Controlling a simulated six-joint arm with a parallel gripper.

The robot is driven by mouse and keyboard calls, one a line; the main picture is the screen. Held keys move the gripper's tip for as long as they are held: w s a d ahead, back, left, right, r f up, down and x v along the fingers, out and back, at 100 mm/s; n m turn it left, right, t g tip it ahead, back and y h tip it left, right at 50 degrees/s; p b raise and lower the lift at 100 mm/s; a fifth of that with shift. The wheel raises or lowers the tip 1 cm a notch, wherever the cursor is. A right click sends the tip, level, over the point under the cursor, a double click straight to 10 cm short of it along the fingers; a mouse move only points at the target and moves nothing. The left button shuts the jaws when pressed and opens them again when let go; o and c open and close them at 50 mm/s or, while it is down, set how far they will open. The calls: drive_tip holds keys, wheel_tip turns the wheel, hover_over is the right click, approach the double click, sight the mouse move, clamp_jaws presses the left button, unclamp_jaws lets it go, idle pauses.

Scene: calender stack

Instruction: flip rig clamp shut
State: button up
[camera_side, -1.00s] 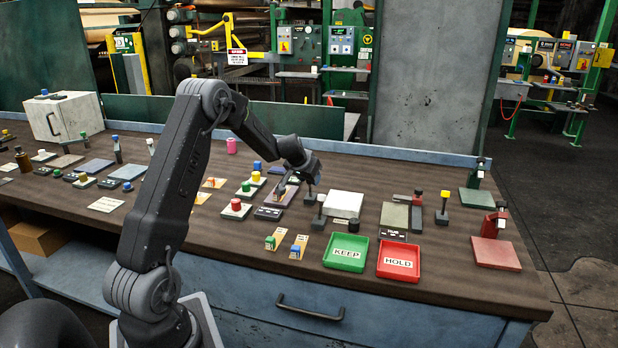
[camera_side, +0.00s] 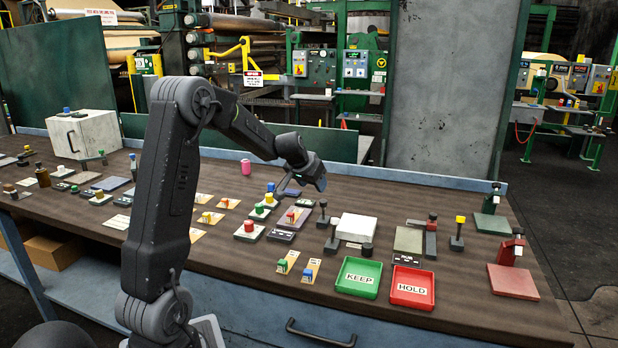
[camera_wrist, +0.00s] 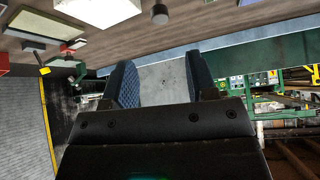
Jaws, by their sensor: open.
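Two clamp-like fixtures stand at the bench's right end in the side view: a red one on a red plate (camera_side: 513,282) and a dark green one on a green plate (camera_side: 492,222). A third fixture, with a dark red bar (camera_side: 430,238), stands beside a grey-green plate (camera_side: 408,240). No readable label shows which is the rig clamp, and their open or shut state is unclear. My gripper (camera_side: 318,180) hangs above the bench's middle, left of all three and apart from them. In the wrist view its two fingers (camera_wrist: 160,75) are spread with nothing between them.
A green KEEP tray (camera_side: 358,293) and a red HOLD tray (camera_side: 412,302) lie near the front edge. A white block (camera_side: 355,228) and a yellow-topped post (camera_side: 457,240) stand behind them. Several coloured knobs and small blocks crowd the bench left of my gripper.

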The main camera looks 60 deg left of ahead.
drive_tip(key=shift+v, duration=1.65)
drive_tip(key=shift+w, duration=0.1)
drive_tip(key=m+g+h, duration=0.3)
drive_tip(key=m+g, duration=0.2)
drive_tip(key=m, duration=0.7)
approach(324, 201)
drive_tip(key=f, duration=0.6)
drive_tip(key=w+a+f, duration=0.1)
drive_tip(key=f, duration=0.2)
clamp_jaws()
